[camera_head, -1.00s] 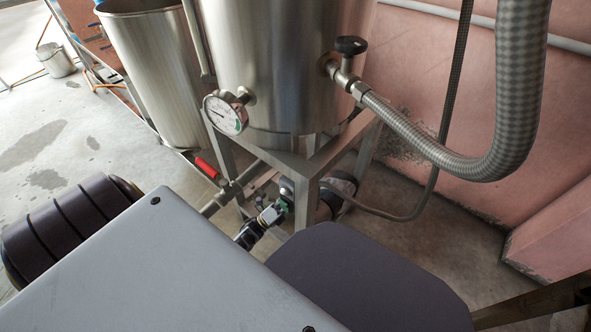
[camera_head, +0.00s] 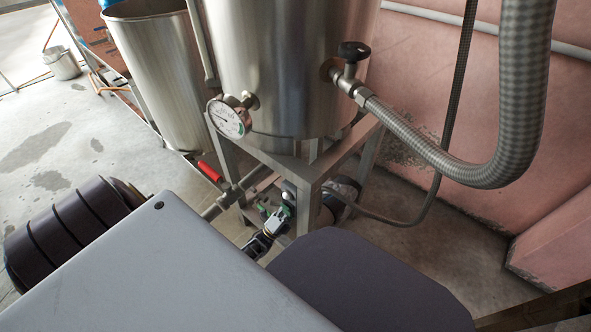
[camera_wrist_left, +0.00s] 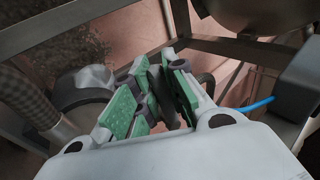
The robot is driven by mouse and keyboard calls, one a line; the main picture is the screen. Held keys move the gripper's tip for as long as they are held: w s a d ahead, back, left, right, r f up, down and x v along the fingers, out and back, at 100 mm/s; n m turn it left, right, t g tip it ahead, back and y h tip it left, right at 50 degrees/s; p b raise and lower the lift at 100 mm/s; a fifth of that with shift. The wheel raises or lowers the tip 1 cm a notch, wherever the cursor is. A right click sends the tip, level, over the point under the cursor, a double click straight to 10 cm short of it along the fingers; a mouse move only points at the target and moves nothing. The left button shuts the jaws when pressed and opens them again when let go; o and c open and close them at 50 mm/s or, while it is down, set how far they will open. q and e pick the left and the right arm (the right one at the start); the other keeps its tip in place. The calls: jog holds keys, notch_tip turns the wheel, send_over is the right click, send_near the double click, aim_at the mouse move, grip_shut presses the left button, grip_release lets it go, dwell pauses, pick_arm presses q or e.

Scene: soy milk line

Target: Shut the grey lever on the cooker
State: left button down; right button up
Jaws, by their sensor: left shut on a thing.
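The cooker (camera_head: 285,70) is a steel vessel on a grey metal stand (camera_head: 312,172). My left gripper (camera_head: 280,215) is low at the stand, below the cooker, with its green pads partly showing. In the left wrist view my left gripper (camera_wrist_left: 163,92) has its green-padded fingers closed around a dark grey piece, which looks like the grey lever (camera_wrist_left: 167,100). The fingers hide most of the lever, and in the head view I cannot make it out. My right gripper is not in view.
A red-handled valve (camera_head: 209,171) sits on a pipe just left of my left gripper. A pressure gauge (camera_head: 229,119) and a black-knobbed valve with a thick braided hose (camera_head: 430,142) are on the cooker. A steel drum (camera_head: 158,80) stands at the left.

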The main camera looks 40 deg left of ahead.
pick_arm(q)
jog(key=shift+a+f, duration=0.1)
jog(key=c, duration=1.4)
grip_release()
jog(key=shift+c, duration=0.2)
jog(key=v, duration=0.7)
jog(key=shift+s, duration=0.15)
jog(key=shift+s+f, duration=0.15)
